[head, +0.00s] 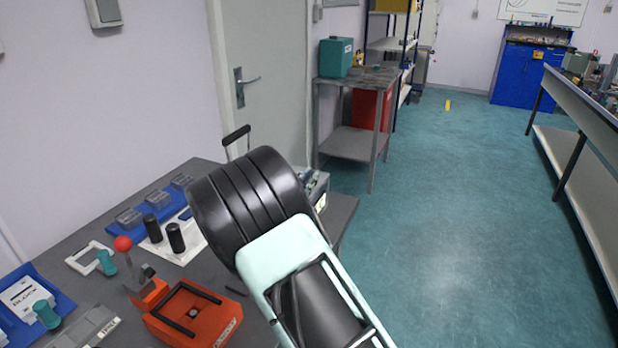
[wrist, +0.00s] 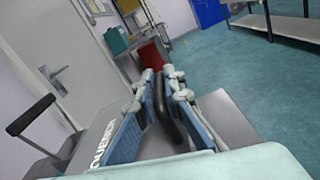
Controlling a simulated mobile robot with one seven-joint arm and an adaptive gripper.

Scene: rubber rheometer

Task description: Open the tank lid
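The tank is a grey box marked QUENCH (wrist: 103,146) in the wrist view. Its flat grey top extends to the right of my gripper (wrist: 160,82). A dark bar-shaped handle (wrist: 167,112) stands between my two blue-padded fingers. The fingers lie close along both sides of it and appear shut on it. In the head view my arm's wrist hides the fingers and most of the tank; only a grey corner (head: 319,188) shows behind it. The lid's seam is not visible.
A black carrying handle on metal posts (wrist: 31,115) stands left of the tank, also in the head view (head: 237,134). An orange press (head: 195,316), a red-knobbed lever (head: 123,243) and black cylinders (head: 176,238) crowd the bench. Open floor (head: 440,200) lies right.

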